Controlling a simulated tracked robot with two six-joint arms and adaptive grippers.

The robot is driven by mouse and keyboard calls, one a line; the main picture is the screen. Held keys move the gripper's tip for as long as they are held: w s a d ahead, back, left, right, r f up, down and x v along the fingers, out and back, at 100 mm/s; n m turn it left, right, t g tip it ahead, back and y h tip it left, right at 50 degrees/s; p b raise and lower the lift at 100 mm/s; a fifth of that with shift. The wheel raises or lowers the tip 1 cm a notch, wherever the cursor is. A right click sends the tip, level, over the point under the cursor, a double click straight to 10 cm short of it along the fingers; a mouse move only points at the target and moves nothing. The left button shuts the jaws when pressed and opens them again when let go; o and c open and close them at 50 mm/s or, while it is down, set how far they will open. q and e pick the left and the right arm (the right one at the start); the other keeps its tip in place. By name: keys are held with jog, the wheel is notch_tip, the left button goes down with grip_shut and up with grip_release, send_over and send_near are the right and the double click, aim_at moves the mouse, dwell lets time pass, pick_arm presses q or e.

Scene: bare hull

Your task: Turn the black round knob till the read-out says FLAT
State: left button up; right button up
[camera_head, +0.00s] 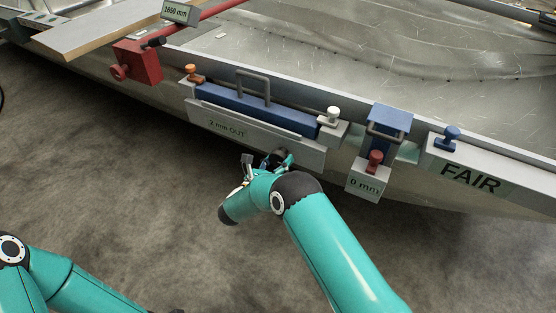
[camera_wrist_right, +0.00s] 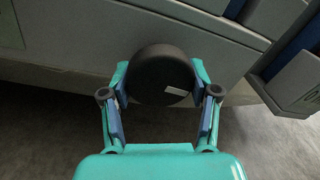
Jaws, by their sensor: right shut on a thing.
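The black round knob (camera_wrist_right: 162,75) sticks out from the grey panel, with a small pale mark on its face. It also shows in the head view (camera_head: 281,155), partly hidden by my gripper. My right gripper (camera_wrist_right: 160,98) is shut on the knob, one finger on each side of it; in the head view it (camera_head: 268,163) is at the panel's lower edge. The read-out (camera_head: 226,128) on the panel says "2 mm OUT".
Above the panel is a blue bar (camera_head: 258,108) with a grey handle, an orange knob (camera_head: 193,73) and a white knob (camera_head: 333,114). To the right are a red knob (camera_head: 375,159), a "0 mm" plate (camera_head: 364,187) and a "FAIR" label (camera_head: 471,178). The floor below is clear.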

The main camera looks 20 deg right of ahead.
jog(key=shift+a, duration=0.2)
jog(key=shift+c, duration=0.3)
jog(key=shift+d, duration=0.1)
jog(key=shift+m+b, duration=0.3)
jog(key=shift+b, duration=0.05)
jog(key=m+b, duration=0.2)
jog(key=m, duration=0.1)
jog(key=shift+f+y+b, duration=0.15)
jog(key=shift+y+b, duration=0.15)
jog(key=shift+b, duration=0.1)
jog(key=m+b, duration=0.4)
jog(key=m, duration=0.1)
jog(key=shift+w+m, duration=0.1)
jog(key=shift+m, duration=0.2)
jog(key=shift+m+y+b, duration=0.4)
jog(key=shift+m+b, duration=0.15)
jog(key=shift+m, duration=2.25)
